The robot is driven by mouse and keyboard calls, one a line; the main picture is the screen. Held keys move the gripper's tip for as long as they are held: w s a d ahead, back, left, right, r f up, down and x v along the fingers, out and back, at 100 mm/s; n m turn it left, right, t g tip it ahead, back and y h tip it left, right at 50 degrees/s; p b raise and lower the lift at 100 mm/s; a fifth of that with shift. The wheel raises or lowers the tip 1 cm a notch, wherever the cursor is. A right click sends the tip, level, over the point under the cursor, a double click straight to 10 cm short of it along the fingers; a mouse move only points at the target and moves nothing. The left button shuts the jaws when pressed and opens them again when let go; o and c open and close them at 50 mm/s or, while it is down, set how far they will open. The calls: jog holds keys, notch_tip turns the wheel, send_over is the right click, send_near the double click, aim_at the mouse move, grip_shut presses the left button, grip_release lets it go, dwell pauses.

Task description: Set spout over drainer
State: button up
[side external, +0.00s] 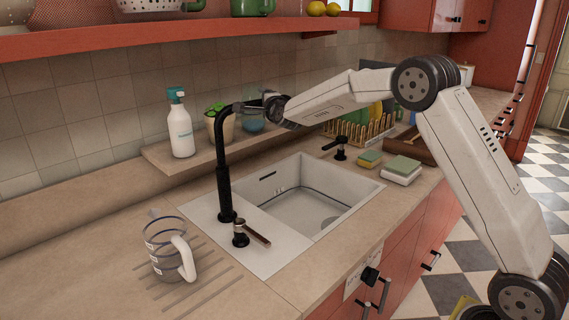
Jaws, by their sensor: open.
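The drainer (208,288) is a set of grooves in the counter left of the sink.
The sink basin (300,205) is empty. A tap lever (250,232) stands by the pipe's base. A soap bottle (180,128) and a potted plant (222,126) stand on the ledge behind. Sponges (402,168) and a dish rack (360,128) are to the right.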

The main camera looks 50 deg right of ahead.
grip_shut()
dwell(1.4)
